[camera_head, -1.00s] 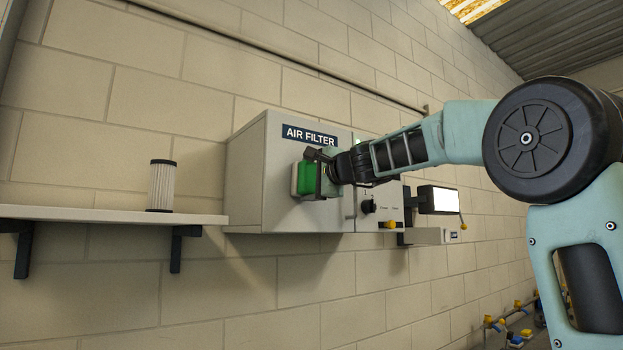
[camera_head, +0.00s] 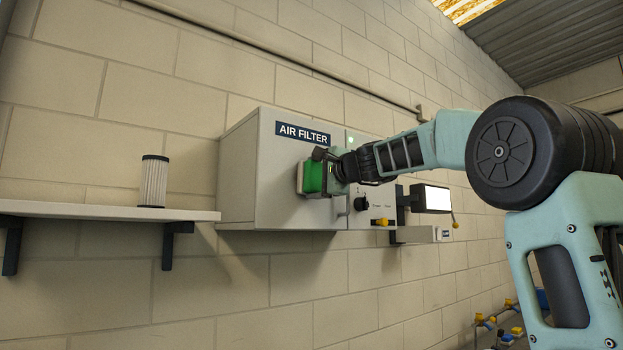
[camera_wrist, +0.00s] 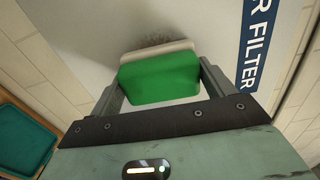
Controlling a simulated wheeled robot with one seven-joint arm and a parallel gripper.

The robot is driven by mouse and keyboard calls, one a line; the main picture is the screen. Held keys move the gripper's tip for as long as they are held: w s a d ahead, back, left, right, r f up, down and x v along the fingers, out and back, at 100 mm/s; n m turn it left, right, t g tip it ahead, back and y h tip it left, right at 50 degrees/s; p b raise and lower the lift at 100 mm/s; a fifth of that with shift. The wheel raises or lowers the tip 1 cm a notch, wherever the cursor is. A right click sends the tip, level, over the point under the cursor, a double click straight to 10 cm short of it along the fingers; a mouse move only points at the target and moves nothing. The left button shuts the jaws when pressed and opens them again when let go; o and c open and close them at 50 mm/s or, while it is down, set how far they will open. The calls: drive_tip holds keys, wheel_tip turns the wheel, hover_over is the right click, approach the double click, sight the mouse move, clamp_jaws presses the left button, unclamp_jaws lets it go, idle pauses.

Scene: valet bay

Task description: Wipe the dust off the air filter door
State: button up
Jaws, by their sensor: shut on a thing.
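The air filter door (camera_head: 285,190) is the pale grey front of a wall cabinet, under a dark "AIR FILTER" label (camera_head: 302,133). The label also shows at the right of the wrist view (camera_wrist: 257,45). My gripper (camera_wrist: 160,82) is shut on a green block with a pale pad (camera_wrist: 152,84), its fingers at the block's two sides. The block (camera_head: 314,178) is at the door face below the label; the pad appears to touch it. A dark dust smudge (camera_wrist: 160,41) shows on the door just beyond the pad. The door area behind the block is hidden.
A pleated filter cartridge (camera_head: 153,182) stands on a wall shelf (camera_head: 100,211) at the left. Right of the door are a black knob (camera_head: 361,203), a yellow part (camera_head: 381,222) and a lit screen (camera_head: 432,198). A teal panel (camera_wrist: 22,140) shows at the wrist view's left.

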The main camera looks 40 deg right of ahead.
drive_tip(key=d+b, duration=0.1)
drive_tip(key=d, duration=0.2)
drive_tip(key=shift+w+d, duration=0.15)
drive_tip(key=shift+a, duration=3.75)
drive_tip(key=shift+r, duration=0.25)
drive_tip(key=d+b, duration=0.1)
drive_tip(key=d, duration=0.6)
drive_tip(key=shift+d, duration=0.25)
